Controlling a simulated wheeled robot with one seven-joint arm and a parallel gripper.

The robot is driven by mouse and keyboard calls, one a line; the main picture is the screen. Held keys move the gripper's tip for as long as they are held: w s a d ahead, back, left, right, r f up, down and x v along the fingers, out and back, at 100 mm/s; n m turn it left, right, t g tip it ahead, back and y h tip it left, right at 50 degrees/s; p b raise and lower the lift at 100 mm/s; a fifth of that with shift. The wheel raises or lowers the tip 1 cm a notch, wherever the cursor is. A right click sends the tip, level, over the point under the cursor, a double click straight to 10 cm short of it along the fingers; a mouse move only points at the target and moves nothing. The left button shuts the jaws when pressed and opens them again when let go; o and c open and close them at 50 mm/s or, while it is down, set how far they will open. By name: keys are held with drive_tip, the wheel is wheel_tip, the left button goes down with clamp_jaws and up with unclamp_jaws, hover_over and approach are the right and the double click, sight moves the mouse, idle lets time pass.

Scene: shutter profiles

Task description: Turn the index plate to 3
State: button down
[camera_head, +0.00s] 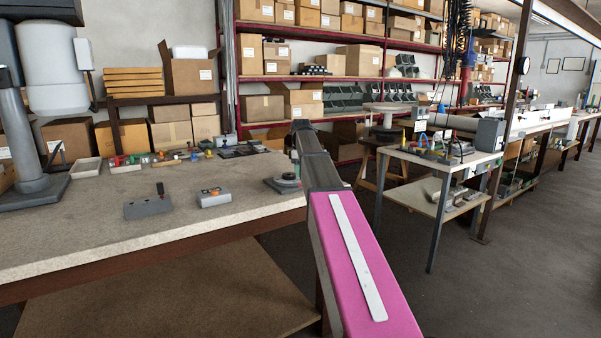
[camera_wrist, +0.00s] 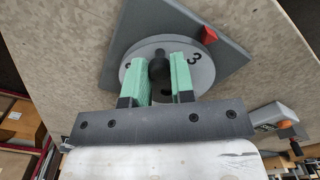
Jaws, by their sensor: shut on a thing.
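The index plate is a light grey round disc (camera_wrist: 205,75) on a dark grey base (camera_wrist: 222,25), seen in the wrist view. A red pointer (camera_wrist: 208,35) sits at the disc's rim. The numeral 3 is on the disc close to the pointer, slightly below and left of it in the picture. My gripper (camera_wrist: 166,68) has its two green fingers on either side of a black knob (camera_wrist: 159,68) on the disc, shut on it. In the head view the index plate (camera_head: 287,182) stands near the table's right end, partly behind my arm, which largely hides my gripper.
On the table (camera_head: 90,225) are a grey block (camera_head: 147,208) and a white-grey device with an orange part (camera_head: 213,197). Small coloured parts (camera_head: 150,158) lie at the back. The table front is clear. A side cart (camera_head: 440,160) stands at right.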

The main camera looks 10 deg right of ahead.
drive_tip(key=shift+w+d+n, duration=0.1)
drive_tip(key=shift+w+n, duration=0.1)
drive_tip(key=shift+n, duration=0.3)
idle(0.3)
drive_tip(key=c, duration=1)
unclamp_jaws()
wheel_tip(320, 180, up, 11)
drive_tip(key=shift+f, duration=0.1)
